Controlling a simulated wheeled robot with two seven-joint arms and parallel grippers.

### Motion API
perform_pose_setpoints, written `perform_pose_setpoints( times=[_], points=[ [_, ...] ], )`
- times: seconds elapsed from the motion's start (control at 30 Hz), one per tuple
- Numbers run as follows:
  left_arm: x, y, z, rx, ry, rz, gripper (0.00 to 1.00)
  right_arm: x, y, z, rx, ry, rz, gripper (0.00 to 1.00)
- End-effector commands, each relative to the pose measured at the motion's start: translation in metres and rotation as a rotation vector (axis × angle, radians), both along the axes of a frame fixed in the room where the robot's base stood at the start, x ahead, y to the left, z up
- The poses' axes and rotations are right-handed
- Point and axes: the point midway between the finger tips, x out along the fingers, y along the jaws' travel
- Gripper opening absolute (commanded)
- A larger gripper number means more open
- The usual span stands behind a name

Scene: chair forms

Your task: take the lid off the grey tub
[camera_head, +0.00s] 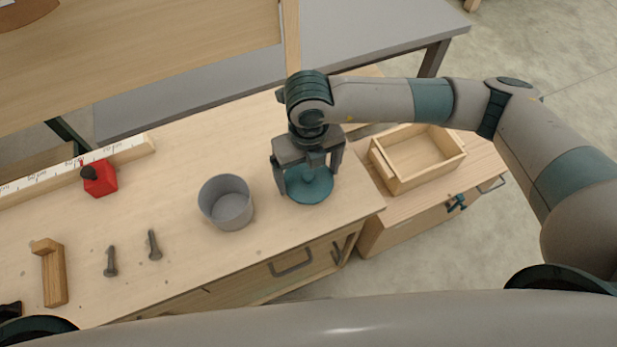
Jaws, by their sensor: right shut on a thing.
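The grey tub (227,203) stands open and upright on the wooden workbench, and its inside looks empty. A round teal lid (309,190) is to the right of the tub, apart from it. My right gripper (308,178) points down over the lid and is shut on its central knob, with the fingers partly hiding the grip. I cannot tell whether the lid touches the bench top or is slightly above it. My left gripper is not in view.
Two grey bolts (153,245) and a wooden L-shaped block (52,272) lie left of the tub. A red block (99,178) sits by a long ruler (75,170). An open wooden box (418,157) stands on a lower cabinet at right. Bare bench lies before the tub.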

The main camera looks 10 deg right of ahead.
Motion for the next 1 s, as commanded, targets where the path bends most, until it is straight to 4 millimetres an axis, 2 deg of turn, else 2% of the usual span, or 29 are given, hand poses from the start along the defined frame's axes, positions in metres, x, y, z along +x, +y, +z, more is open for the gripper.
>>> perform_pose_setpoints(
  times=[0.1,0.3,0.7,0.73,0.77,1.0],
  points=[
    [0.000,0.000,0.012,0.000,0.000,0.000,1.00,-0.001,-0.001,-0.012,-0.003,0.004,-0.002,0.63],
    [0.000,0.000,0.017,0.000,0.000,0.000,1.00,-0.001,0.000,-0.030,-0.001,0.002,-0.001,0.63],
    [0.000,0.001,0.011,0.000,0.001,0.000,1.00,-0.001,0.000,-0.035,0.000,0.001,0.000,0.63],
    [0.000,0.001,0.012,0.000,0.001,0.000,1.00,-0.001,0.000,-0.035,0.000,0.001,0.000,0.92],
    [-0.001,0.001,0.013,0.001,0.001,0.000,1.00,-0.001,0.000,-0.034,0.000,0.001,0.000,0.99],
    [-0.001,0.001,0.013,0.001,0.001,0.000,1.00,-0.001,0.000,-0.033,0.000,0.001,0.000,1.00]
  ],
)
